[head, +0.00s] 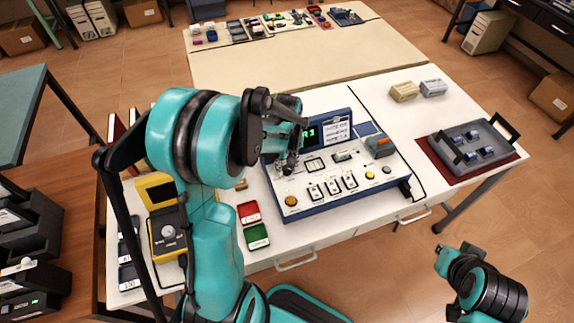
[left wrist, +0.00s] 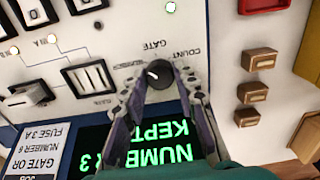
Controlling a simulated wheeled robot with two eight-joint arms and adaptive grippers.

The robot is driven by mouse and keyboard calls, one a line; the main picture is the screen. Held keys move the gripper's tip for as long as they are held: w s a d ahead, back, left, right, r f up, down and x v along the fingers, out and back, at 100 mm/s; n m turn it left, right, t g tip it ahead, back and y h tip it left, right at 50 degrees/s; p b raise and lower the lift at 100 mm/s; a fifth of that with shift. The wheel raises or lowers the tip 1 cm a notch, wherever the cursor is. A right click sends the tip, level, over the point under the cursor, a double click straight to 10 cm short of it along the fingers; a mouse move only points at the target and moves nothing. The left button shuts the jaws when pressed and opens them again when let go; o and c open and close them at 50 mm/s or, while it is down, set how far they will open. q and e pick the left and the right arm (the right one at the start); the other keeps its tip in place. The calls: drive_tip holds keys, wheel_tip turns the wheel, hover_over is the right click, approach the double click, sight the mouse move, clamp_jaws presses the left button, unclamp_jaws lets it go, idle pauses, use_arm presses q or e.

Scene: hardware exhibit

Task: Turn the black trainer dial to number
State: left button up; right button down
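The black dial (left wrist: 158,76) is on the trainer's white panel in the left wrist view, which shows it upside down. Labels NUMBER, GATE and COUNT surround it; its white mark lies toward the NUMBER side. My left gripper (left wrist: 161,78) has one finger on each side of the dial and looks open, with little gap. In the head view the left gripper (head: 288,165) is at the trainer's (head: 330,185) left part and hides the dial. The green display (left wrist: 140,148) reads NUMBER 3 KEPT. My right gripper (head: 447,262) is off the table's front; its fingers are unclear.
A yellow meter (head: 165,228) and red (head: 249,212) and green (head: 257,236) trays lie left of the trainer. A grey tray (head: 468,143) on a red mat is at right. Small brown blocks (left wrist: 253,92) sit near the dial.

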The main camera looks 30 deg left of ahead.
sight(287, 168)
use_arm(q)
drive_tip(key=o, duration=0.3)
wheel_tip(287, 168, up, 12)
idle(0.5)
idle(0.3)
drive_tip(key=s+d+r+m+t, duration=0.1)
drive_tip(key=s+d+m+t, duration=0.6)
drive_tip(key=s+d+m, duration=0.3)
drive_tip(key=shift+s+d+r, duration=0.3)
drive_tip(key=shift+s+r, duration=0.1)
drive_tip(key=shift+s, duration=0.2)
